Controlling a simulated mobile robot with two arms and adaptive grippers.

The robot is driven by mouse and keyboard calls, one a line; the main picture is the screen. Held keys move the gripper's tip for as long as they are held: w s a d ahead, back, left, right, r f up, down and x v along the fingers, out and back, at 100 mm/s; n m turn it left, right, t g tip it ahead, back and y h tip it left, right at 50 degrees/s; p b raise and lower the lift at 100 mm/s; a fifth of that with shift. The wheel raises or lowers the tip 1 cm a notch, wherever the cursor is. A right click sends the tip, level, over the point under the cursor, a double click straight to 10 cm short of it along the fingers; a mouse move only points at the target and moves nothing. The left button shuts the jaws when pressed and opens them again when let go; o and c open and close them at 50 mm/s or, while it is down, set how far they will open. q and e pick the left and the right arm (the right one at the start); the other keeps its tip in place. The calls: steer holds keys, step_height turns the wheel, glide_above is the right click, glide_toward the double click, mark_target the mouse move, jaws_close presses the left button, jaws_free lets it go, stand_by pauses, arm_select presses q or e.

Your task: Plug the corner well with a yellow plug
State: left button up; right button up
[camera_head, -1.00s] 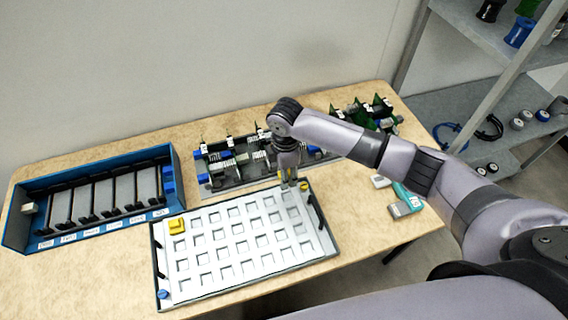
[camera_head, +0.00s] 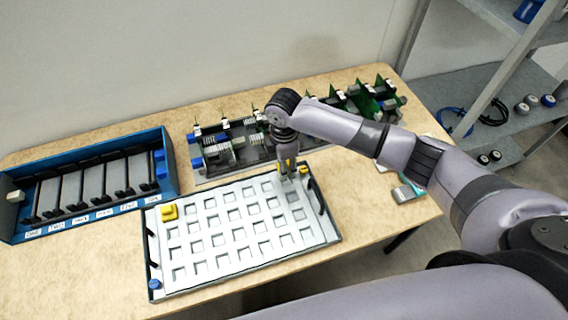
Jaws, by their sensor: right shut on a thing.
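The white tray (camera_head: 240,258) with rows of square wells lies on the table, in a dark frame with black handles at its ends. A yellow block (camera_head: 169,212) sits at its back-left corner. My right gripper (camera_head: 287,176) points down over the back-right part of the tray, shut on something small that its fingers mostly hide. A bit of yellow (camera_head: 303,168) shows beside the fingers at the back-right corner; I cannot tell whether it is held or part of the tray. A blue knob (camera_head: 154,285) is at the front-left corner. My left gripper is not in view.
A blue rack (camera_head: 84,213) with labelled slots stands left of the tray. A grey board (camera_head: 235,158) with green cards and connectors lies behind it. A teal and grey device (camera_head: 405,192) lies to the right, partly behind my arm. Shelves (camera_head: 500,75) stand at the right.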

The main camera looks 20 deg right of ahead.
steer(key=shift+f+b, duration=1.25)
steer(key=shift+f, duration=0.2)
steer(key=shift+f+b, duration=0.35)
steer(key=shift+f, duration=0.65)
steer(key=shift+f, duration=0.3)
steer(key=o, duration=1.3)
steer(key=shift+o, duration=0.5)
steer(key=shift+r+p, duration=0.25)
steer(key=shift+p, duration=0.15)
steer(key=shift+r+p, duration=1.75)
steer(key=shift+p, duration=0.3)
steer(key=shift+r, duration=0.1)
